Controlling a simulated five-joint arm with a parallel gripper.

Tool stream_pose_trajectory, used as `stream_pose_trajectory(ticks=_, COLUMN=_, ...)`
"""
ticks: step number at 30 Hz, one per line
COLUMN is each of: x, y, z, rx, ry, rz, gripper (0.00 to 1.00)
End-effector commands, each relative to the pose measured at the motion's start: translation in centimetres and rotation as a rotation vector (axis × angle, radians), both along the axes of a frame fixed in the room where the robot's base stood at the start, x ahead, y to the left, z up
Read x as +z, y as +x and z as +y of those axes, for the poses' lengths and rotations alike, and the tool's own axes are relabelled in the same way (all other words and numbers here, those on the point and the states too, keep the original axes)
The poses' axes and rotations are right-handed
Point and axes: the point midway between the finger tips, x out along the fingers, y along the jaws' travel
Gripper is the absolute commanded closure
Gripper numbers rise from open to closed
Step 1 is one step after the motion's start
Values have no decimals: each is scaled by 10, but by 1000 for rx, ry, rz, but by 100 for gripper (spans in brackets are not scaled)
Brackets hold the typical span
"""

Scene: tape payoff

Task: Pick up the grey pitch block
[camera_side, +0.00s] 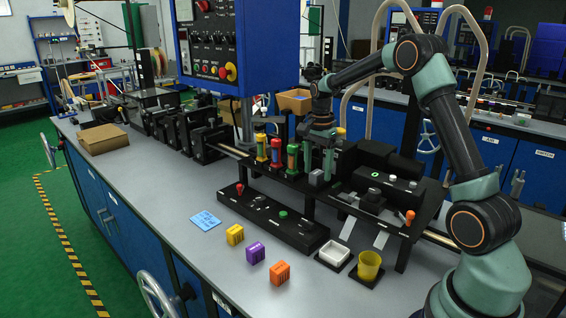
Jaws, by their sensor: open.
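The grey pitch block (316,178) is a small light grey piece on the black raised platform (345,203), near the middle of the picture. My gripper (318,166) points down over it with its two green-grey fingers apart. The fingertips are close to the block's top, one toward each side of it. I cannot tell whether they touch it. The block's lower part is hard to make out against the dark platform.
Coloured cylinders (276,153) stand just left of my gripper. Yellow (235,234), purple (255,252) and orange (280,273) blocks sit on the bench in front. A blue control box (240,45) hangs behind.

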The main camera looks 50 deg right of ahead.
Motion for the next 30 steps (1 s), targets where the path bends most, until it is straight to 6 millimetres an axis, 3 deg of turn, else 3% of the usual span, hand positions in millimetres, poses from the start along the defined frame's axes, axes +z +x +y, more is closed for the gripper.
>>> stream_pose_trajectory(ticks=8, x=-5, y=0, z=0, rx=0, ry=0, rz=-1, gripper=30)
stream_pose_trajectory(ticks=9, x=-5, y=0, z=0, rx=0, ry=0, rz=-1, gripper=38)
stream_pose_trajectory(ticks=14, x=-4, y=0, z=0, rx=0, ry=0, rz=-1, gripper=99)
stream_pose_trajectory(ticks=30, x=6, y=1, z=0, rx=0, ry=-2, rz=-5, gripper=100)
